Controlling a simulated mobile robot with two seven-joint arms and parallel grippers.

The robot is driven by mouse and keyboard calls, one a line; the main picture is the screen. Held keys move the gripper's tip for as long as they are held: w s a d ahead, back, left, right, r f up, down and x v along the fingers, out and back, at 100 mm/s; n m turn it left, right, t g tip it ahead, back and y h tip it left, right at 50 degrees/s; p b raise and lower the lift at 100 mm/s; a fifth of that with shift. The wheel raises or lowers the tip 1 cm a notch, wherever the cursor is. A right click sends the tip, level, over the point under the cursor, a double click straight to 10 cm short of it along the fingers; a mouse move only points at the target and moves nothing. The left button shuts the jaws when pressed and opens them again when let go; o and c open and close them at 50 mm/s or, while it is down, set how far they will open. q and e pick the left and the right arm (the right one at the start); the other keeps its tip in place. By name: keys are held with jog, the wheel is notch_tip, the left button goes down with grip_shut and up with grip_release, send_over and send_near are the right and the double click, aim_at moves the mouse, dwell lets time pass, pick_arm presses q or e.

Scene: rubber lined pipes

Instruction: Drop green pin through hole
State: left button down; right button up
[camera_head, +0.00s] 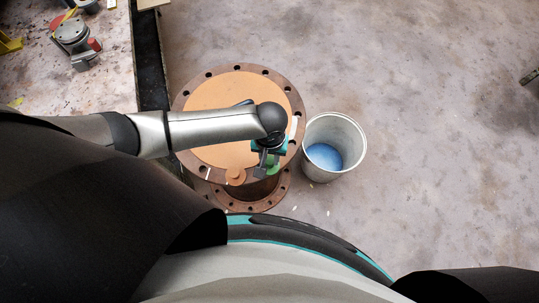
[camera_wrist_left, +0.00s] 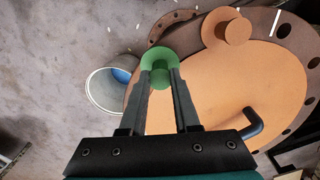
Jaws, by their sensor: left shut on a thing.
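My left gripper (camera_head: 267,160) is shut on the green pin (camera_head: 273,169), near the lower right edge of the pipe flange (camera_head: 182,101). In the left wrist view the fingertips (camera_wrist_left: 160,72) grip the green pin (camera_wrist_left: 158,57), which has a round, wide head and a short stub. The flange has an orange face and a brown rim (camera_wrist_left: 262,19) with several dark bolt holes, such as one hole (camera_wrist_left: 283,30). The pin and fingers hide the part of the rim below them, so I cannot tell whether the pin is over a hole. My right gripper is not in view.
An orange pin (camera_head: 235,176) sits at the flange's lower edge. A white bucket (camera_head: 355,165) with a blue bottom stands just right of the flange. A black bent rod (camera_wrist_left: 256,124) lies on the orange face. A worktable (camera_head: 100,95) is at upper left.

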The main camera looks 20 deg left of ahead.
pick_arm(q)
jog(key=shift+f, duration=0.3)
dwell(0.4)
jog(key=c, duration=0.6)
grip_release()
jog(key=shift+o, duration=0.2)
notch_tip(320, 180, up, 15)
jog(key=p, duration=0.6)
jog(key=shift+r, duration=0.15)
